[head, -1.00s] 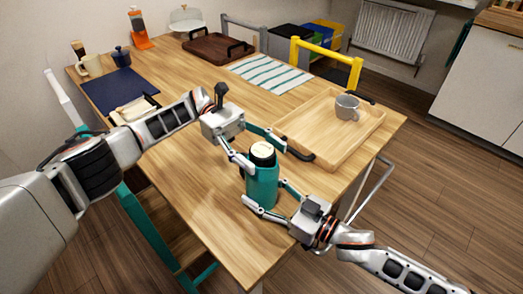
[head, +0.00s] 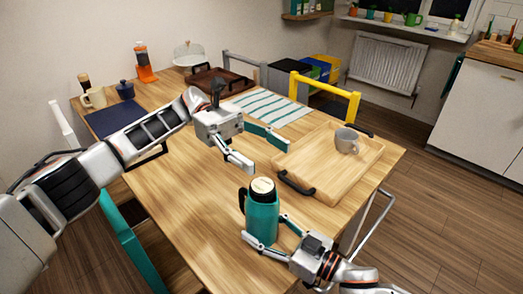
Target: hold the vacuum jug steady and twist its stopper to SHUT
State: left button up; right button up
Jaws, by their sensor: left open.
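The vacuum jug (head: 263,222) is a teal upright bottle with a dark handle on its left, standing on the wooden table near its front edge. Its pale, round stopper (head: 262,186) sits in the dark collar on top; its markings are too small to read. My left gripper (head: 267,156) is open and empty, above and behind the stopper, with its fingers apart and clear of the jug. My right gripper (head: 264,229) has its fingers on both sides of the jug's lower body and appears shut on it. The far finger is partly hidden.
A wooden tray (head: 318,195) with dark handles holds a grey mug (head: 347,141) right of the jug. A striped cloth (head: 270,108), a dark tray (head: 215,82) and a navy mat (head: 113,120) lie farther back. A yellow chair (head: 325,88) stands behind. The table left of the jug is clear.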

aim_at(263, 185)
pick_arm(q)
jog(key=shift+a+f, duration=0.2)
jog(key=shift+f, duration=0.2)
jog(key=w+a+f+n+t+h, duration=0.2)
jog(key=a+f+n+t+h, duration=0.45)
jog(key=a+f+t, duration=0.35)
jog(key=shift+n+y, duration=0.45)
jog(key=d, duration=0.3)
jog(key=s+d, duration=0.1)
jog(key=d, duration=0.3)
jog(key=s+d+r, duration=0.1)
jog(key=d, duration=0.2)
jog(key=shift+d+r, duration=0.1)
jog(key=shift+d, duration=0.25)
jog(key=shift+c, duration=0.3)
jog(key=c, duration=1.1)
